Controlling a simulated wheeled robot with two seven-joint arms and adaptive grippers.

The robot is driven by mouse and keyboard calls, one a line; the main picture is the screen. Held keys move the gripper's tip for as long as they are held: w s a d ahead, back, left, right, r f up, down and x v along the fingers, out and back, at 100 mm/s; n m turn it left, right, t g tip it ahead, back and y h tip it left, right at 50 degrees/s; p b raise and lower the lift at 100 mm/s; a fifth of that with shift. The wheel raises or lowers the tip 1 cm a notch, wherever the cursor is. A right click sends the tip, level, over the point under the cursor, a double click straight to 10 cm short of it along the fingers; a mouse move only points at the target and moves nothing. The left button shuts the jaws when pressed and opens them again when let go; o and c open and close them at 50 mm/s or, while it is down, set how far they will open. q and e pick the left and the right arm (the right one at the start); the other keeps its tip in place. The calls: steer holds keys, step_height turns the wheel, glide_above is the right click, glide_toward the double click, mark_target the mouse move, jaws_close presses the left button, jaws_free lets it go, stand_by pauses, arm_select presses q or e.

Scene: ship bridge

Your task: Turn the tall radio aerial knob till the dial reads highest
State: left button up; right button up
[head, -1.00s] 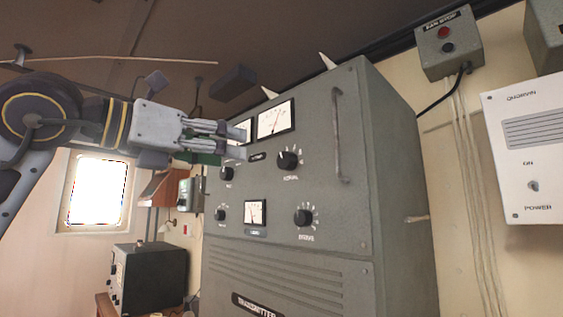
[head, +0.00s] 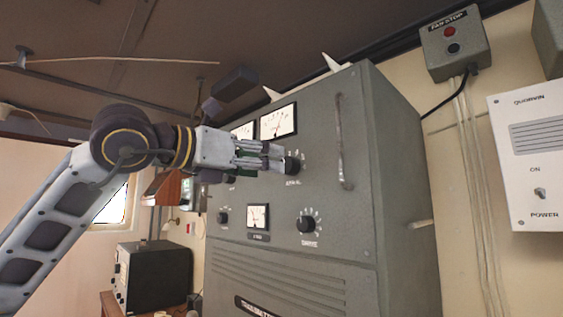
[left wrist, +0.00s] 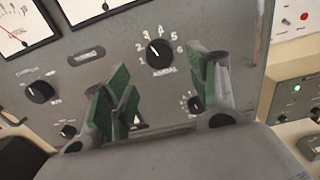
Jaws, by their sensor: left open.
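The tall grey transmitter cabinet (head: 365,215) carries the black aerial knob (head: 293,166), just beyond my left gripper's fingertips in the head view. In the left wrist view, the aerial knob (left wrist: 160,54) has a numbered scale, and its pale mark points up-left, around 2 to 3. My left gripper (head: 272,158) is open and empty. Its green-padded fingers (left wrist: 165,88) spread to either side below the knob in the left wrist view, apart from it. A large white dial (head: 278,122) sits above the knob; its needle leans right of upright. My right gripper is out of view.
A drive knob (head: 306,224), a small meter (head: 258,216) and another knob (head: 223,218) sit lower on the panel. A vertical handle (head: 342,142) stands out right of the aerial knob. A second large meter (head: 243,131) is partly hidden by my arm.

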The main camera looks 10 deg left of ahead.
mark_target(289, 165)
arm_select(q)
steer(key=p+x, duration=0.1)
steer(key=x, duration=0.4)
steer(key=shift+w+d, duration=0.25)
steer(key=shift+w, duration=0.05)
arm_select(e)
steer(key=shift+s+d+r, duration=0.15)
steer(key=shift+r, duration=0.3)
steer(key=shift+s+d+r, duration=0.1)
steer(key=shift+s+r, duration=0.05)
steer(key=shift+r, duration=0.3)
arm_select(q)
steer(key=shift+c, duration=0.3)
steer(key=c, duration=1)
steer(key=shift+o, duration=0.2)
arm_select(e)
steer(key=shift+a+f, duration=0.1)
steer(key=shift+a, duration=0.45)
